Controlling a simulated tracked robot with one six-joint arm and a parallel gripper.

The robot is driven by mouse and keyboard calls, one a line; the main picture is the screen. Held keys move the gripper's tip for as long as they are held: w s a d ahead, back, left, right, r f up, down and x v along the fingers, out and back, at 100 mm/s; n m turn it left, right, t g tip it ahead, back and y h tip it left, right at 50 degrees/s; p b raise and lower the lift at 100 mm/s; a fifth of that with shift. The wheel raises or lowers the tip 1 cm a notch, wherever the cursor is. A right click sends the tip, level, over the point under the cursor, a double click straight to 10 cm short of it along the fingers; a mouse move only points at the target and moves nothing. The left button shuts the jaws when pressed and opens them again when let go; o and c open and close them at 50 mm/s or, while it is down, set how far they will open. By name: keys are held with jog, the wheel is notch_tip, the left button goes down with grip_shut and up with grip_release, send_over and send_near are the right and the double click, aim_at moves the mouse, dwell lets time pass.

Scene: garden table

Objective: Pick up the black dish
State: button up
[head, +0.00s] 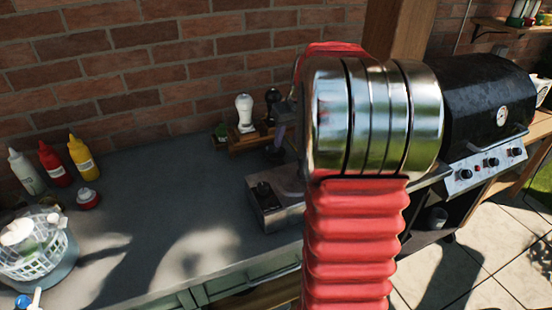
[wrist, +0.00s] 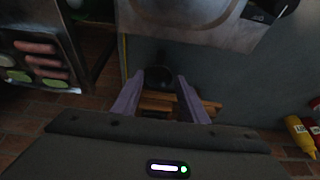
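A dark round shape, which looks like the black dish (wrist: 160,79), lies on the counter between the tips of my two purple fingers in the wrist view. It is dim, and its outline is partly unclear. In the head view, a dark piece of it seems to show just below my gripper (head: 280,138), with the rest hidden by my arm. My gripper (wrist: 161,76) is open, with one finger on each side of the dark shape. I cannot tell whether the fingers touch it or how high they are above the counter.
A wooden rack (head: 250,140) with a white mill (head: 245,113) and a black mill (head: 272,102) stands by the brick wall. A metal box (head: 280,215) stands in front. The grill (head: 480,115) is right. Sauce bottles (head: 54,163) stand left; the middle counter is clear.

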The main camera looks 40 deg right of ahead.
send_over(280, 160)
jog(key=s, duration=0.3)
jog(key=f, duration=0.4)
jog(key=a+f, duration=0.1)
jog(key=f, duration=0.1)
jog(key=shift+w+f, duration=0.1)
jog(key=shift+f, duration=0.2)
jog(key=shift+d+f, duration=0.1)
jog(key=shift+x, duration=2.5)
jog(key=shift+w, duration=0.1)
jog(key=shift+c, duration=0.5)
grip_shut()
